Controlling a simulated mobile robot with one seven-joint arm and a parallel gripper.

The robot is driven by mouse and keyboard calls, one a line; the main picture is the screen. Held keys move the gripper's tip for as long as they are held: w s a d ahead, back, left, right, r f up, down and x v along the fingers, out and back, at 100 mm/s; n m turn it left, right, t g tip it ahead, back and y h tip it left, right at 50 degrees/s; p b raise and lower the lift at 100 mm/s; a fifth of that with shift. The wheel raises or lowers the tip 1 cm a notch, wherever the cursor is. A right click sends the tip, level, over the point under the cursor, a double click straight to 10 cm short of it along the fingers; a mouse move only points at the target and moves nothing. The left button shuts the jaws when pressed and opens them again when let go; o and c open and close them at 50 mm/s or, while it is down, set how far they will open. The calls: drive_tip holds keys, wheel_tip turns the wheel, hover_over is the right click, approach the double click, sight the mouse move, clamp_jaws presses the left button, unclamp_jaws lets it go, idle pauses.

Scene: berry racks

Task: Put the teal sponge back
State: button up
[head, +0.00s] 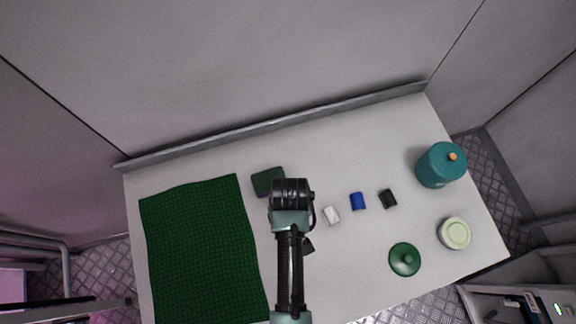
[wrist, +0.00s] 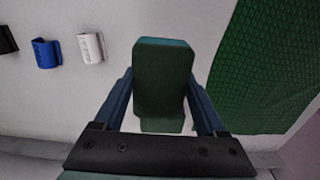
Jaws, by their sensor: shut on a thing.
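The teal sponge, a dark green block with a teal edge, shows in the head view (head: 266,182) left of my wrist. It also shows close up in the wrist view (wrist: 163,68). My gripper (wrist: 161,98) is shut on it, with one blue finger at each side. In the head view my wrist and arm hide the fingers and part of the sponge. Whether the sponge touches the tabletop is not clear.
A green mat (head: 200,250) covers the left of the white table (head: 340,270). White (head: 331,215), blue (head: 357,201) and black (head: 388,198) small pieces lie right of my arm. A teal canister (head: 436,168), green lid (head: 404,259) and pale round container (head: 454,234) stand farther right. A raised rail (head: 270,126) lines the back.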

drive_tip(key=shift+w+f, duration=0.1)
drive_tip(key=shift+f, duration=3.1)
drive_tip(key=shift+f, duration=0.1)
drive_tip(key=o, duration=1.3)
drive_tip(key=shift+c, duration=0.2)
